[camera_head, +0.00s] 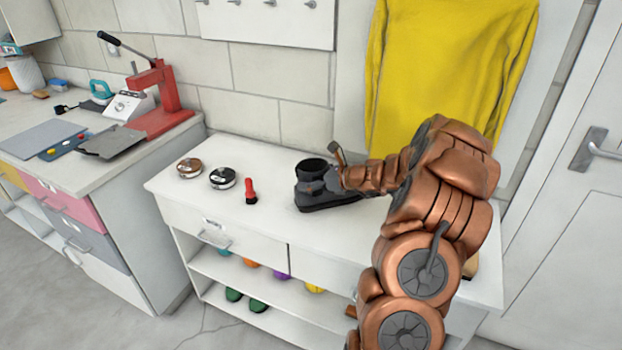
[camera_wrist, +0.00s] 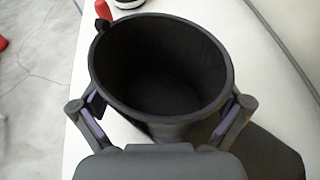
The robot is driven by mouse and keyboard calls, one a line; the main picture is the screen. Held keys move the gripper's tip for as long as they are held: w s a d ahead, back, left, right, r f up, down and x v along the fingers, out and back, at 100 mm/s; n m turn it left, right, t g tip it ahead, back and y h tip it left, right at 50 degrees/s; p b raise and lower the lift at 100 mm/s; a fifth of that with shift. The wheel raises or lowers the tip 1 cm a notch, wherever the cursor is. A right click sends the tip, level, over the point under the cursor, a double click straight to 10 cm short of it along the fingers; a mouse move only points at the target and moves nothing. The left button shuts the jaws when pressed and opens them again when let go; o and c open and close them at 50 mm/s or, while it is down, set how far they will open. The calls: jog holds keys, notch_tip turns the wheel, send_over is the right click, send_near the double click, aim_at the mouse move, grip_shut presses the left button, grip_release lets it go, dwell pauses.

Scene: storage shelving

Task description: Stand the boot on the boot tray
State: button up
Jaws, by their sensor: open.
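The black boot (camera_head: 311,170) stands upright on the white bench top. In the wrist view the round opening of the boot (camera_wrist: 165,70) faces the camera, and a dark part spreads to the lower right. My gripper (camera_head: 325,183) is at the boot's shaft from the right. In the wrist view my gripper (camera_wrist: 163,108) is open, with one finger on each side of the shaft, very close to it; whether they touch I cannot tell. I cannot make out a boot tray; my arm hides part of the bench top.
On the white bench (camera_head: 265,165), left of the boot, are a brown tin (camera_head: 189,167), a black tin (camera_head: 222,178) and a red-and-black item (camera_head: 250,191). A yellow sweater (camera_head: 440,65) hangs behind. A red press (camera_head: 155,100) stands on the left counter.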

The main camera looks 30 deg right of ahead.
jog(key=b+v, duration=0.1)
jog(key=v, duration=1.1)
